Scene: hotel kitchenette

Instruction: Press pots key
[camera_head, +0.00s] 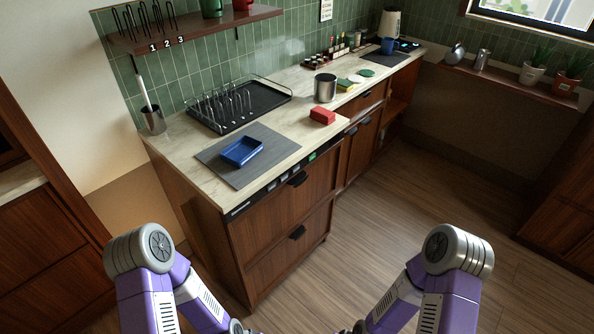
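A dark control panel (261,196) runs along the front of the wooden cabinet, just under the countertop edge. It carries a few small grey keys (284,176) and a small green lit patch (312,156) near its right end. The key labels are too small to read, so I cannot tell which one is the pots key. My two purple and grey arms come in at the bottom left and bottom right, well short of the panel. Neither gripper shows; both lie below the lower edge of the picture.
On the counter (185,140) are a blue tray (241,151) on a grey mat (222,169), a red block (322,115), a metal canister (325,88) and a black dish rack (262,98). The wooden floor (400,205) at right is clear.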

